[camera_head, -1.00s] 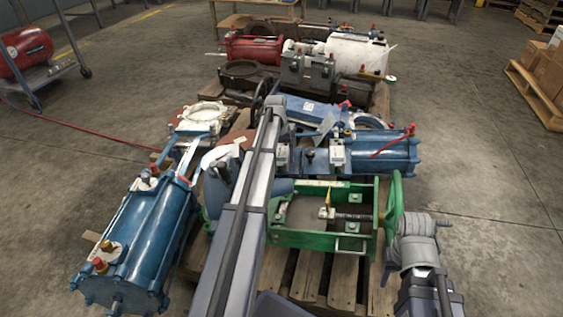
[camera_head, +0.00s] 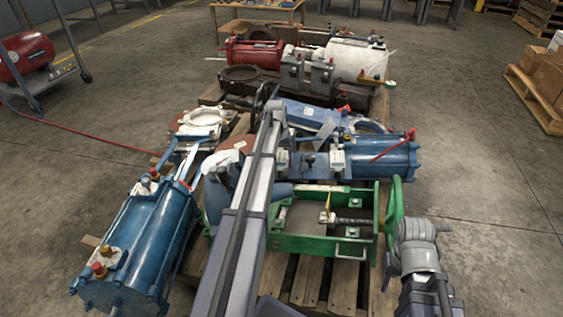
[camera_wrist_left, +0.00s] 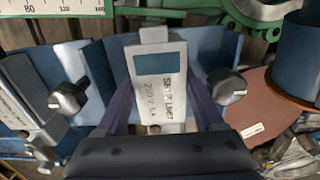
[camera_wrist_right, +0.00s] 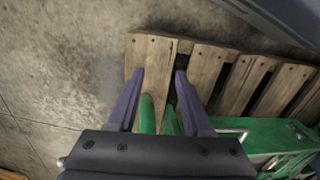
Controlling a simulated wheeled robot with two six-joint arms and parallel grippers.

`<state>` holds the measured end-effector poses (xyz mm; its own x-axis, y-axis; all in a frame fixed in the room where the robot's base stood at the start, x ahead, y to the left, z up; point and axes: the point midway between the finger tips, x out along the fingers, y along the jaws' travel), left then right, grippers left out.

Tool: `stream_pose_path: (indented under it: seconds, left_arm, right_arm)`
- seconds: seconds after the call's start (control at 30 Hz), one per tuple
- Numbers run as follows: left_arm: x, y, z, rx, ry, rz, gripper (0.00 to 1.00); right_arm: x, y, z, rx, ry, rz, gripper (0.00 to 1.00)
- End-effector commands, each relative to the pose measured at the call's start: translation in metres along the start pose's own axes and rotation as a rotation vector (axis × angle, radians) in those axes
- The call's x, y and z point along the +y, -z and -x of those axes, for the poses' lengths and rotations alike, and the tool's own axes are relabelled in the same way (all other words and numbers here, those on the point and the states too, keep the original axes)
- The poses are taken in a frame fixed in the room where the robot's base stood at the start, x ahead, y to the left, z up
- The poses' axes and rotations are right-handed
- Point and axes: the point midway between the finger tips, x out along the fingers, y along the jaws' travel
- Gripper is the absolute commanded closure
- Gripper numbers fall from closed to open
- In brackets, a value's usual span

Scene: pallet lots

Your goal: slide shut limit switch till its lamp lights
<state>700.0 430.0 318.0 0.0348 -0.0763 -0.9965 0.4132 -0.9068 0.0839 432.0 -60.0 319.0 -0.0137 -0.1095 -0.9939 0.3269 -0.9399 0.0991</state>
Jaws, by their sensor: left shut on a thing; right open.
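The shut limit switch (camera_wrist_left: 162,85) is a pale box with upside-down "SHUT LIMIT 250 V 1A" lettering in the left wrist view. Its dark teal window (camera_wrist_left: 160,63) shows no glow. My left gripper (camera_wrist_left: 160,100) is shut on the box, one finger against each side. The box sits over a blue plate (camera_wrist_left: 115,55), between two dark knobs (camera_wrist_left: 68,98) (camera_wrist_left: 227,87). In the head view my left arm hides this gripper. My right gripper (camera_wrist_right: 159,75) is open and empty above a green handwheel (camera_wrist_right: 148,113), which also shows in the head view (camera_head: 393,205).
A green frame (camera_head: 310,243) with a yellow pointer and screw lies at the pallet's front. Blue cylinders lie left (camera_head: 150,235) and right (camera_head: 388,160). A scale strip (camera_wrist_left: 55,8) crosses the left wrist view's top corner. Bare floor (camera_head: 490,200) is free at right.

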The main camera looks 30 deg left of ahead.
Motion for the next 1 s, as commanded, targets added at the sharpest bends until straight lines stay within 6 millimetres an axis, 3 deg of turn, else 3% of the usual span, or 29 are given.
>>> stream_pose_path:
  seconds: [0.57,0.6,0.67,1.0]
  left_arm:
    - [0.0087,0.0,0.0,0.0,-0.001,0.0,1.0]
    - [0.0086,0.0,0.0,0.0,-0.001,0.0,0.26]
    - [0.0086,0.0,0.0,0.0,-0.001,0.0,0.2]
    - [0.0082,0.0,0.0025,0.0,0.0,0.0,0.2]
  right_arm:
    - [0.0001,0.0,0.0007,0.0,0.0,0.0,0.5]
    - [0.0001,0.0,0.0007,0.0,0.0,0.0,0.5]
    - [0.0001,0.0,0.0007,0.0,0.0,0.0,0.5]
    - [0.0003,-0.0002,0.0031,0.0,0.0,0.0,0.5]
